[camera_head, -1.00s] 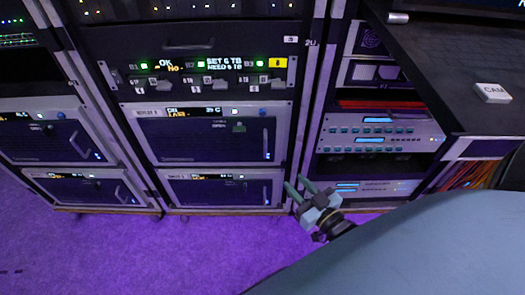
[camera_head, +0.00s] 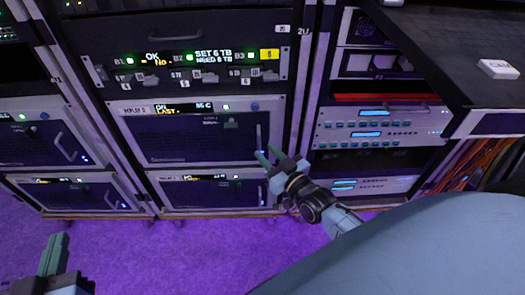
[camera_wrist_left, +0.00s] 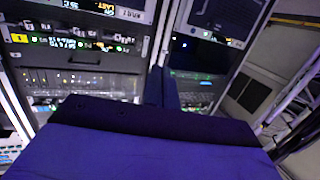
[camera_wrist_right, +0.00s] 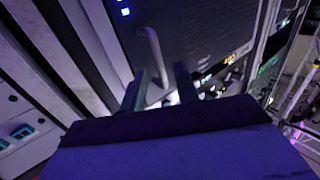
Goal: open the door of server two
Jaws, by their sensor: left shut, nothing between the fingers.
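The middle rack holds two servers with dark doors, an upper one (camera_head: 190,140) and a lower one (camera_head: 215,193). The upper one's small label is hard to read but may end in 2; its display (camera_head: 185,109) is lit. Its door looks shut, with an upright handle (camera_head: 259,137) at the right edge. My right gripper (camera_head: 268,156) is open near the lower end of that handle. In the right wrist view a pale bar handle (camera_wrist_right: 154,55) stands just ahead of the open fingers; contact cannot be told. My left gripper (camera_head: 54,250) is shut and empty, low at the left, away from the racks.
Another rack with similar servers (camera_head: 40,145) stands at the left. A rack of lit units (camera_head: 380,130) and a dark desk top (camera_head: 450,50) with a white block (camera_head: 498,68) are at the right. Purple floor (camera_head: 170,255) in front is clear.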

